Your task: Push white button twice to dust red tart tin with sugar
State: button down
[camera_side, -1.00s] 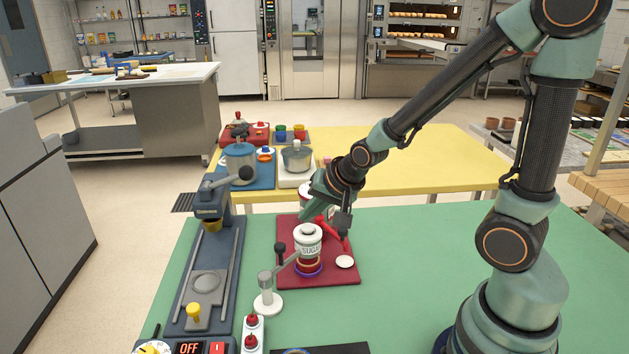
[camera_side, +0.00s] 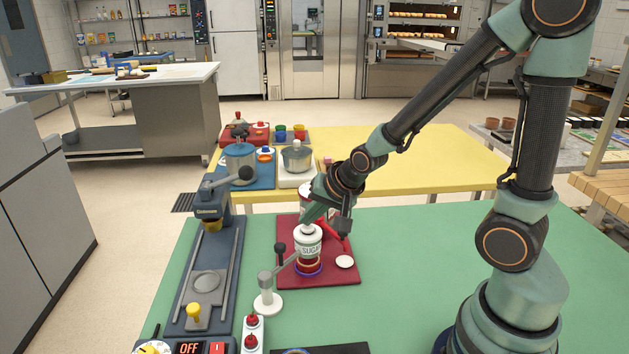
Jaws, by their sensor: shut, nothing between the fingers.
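A white canister labelled SUGAR (camera_side: 308,246) stands upright at the left part of a red board (camera_side: 338,277). Its white cap (camera_side: 307,230) is on top. My gripper (camera_side: 308,221) is shut and empty, its tip right over the cap and partly covering it. I cannot tell whether it touches. A red tin (camera_side: 308,264) shows under the canister, above a purple ring. Its inside is hidden. A flat white disc (camera_side: 345,262) lies on the board to the right of the canister. I cannot tell which white part is the button.
A grey lever stand with a white base (camera_side: 267,304) is in front of the canister. A dark blue press (camera_side: 210,270) stands further left. A yellow table (camera_side: 440,160) is behind. Green tabletop to the right is clear.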

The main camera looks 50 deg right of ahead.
aim_at(310, 229)
jog(key=shift+f, duration=0.2)
dwell(0.5)
jog(key=shift+r, duration=0.9)
jog(key=shift+r, duration=2.5)
dwell(0.4)
notch_tip(310, 229, up, 4)
jog(key=shift+a+f, duration=0.1)
dwell(0.4)
